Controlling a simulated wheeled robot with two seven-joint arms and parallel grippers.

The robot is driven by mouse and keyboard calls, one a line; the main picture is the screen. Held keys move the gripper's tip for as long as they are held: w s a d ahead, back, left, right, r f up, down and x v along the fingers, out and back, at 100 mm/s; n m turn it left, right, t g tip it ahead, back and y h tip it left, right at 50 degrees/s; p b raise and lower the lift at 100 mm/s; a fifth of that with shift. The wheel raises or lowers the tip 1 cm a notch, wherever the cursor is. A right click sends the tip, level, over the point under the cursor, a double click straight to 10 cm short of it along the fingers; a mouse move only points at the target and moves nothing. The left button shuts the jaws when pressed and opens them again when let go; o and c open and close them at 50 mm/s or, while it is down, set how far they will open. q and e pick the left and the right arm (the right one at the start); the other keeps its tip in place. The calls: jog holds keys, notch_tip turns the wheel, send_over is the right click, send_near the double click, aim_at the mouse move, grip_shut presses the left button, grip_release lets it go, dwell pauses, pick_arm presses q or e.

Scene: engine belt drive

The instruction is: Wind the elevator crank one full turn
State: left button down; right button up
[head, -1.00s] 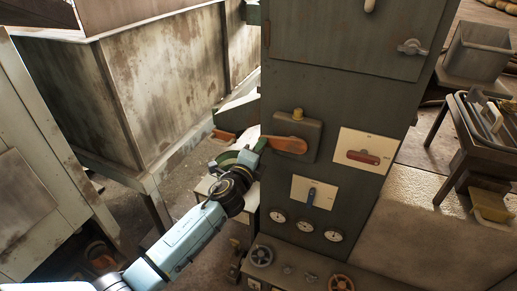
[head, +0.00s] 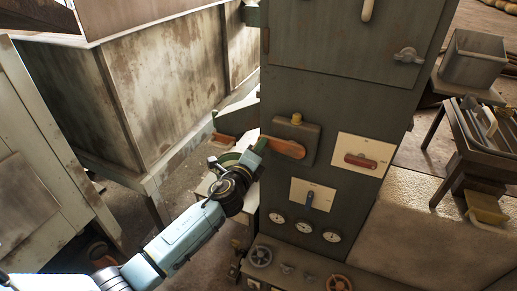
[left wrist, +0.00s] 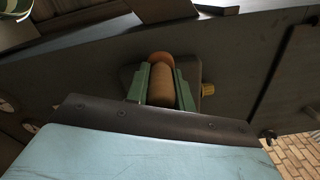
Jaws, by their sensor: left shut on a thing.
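An orange crank arm (head: 286,147) sits on the front of a dark box (head: 309,137) on the tall grey cabinet, with a yellow knob (head: 296,119) on the box's top. My left gripper (head: 259,146) is at the left end of the crank arm. In the left wrist view its two green fingers (left wrist: 162,88) are shut around a brown cylindrical grip (left wrist: 160,86). The orange end of the crank shows just beyond the grip. The yellow knob is to the right there (left wrist: 208,89). My right gripper is not in view.
Below the crank are a switch plate with a dark lever (head: 311,196), dials (head: 304,226) and handwheels (head: 261,256). A plate with a red handle (head: 361,161) is at right. A rusty metal bin (head: 165,95) stands behind my left arm.

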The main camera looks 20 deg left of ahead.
pick_arm(q)
jog(key=c, duration=1.2)
grip_release()
jog(key=shift+r, duration=0.1)
jog(key=shift+s, duration=0.3)
jog(key=s+p, duration=0.1)
jog(key=s, duration=1.1)
jog(key=shift+s+a, duration=0.15)
jog(key=shift+s, duration=0.25)
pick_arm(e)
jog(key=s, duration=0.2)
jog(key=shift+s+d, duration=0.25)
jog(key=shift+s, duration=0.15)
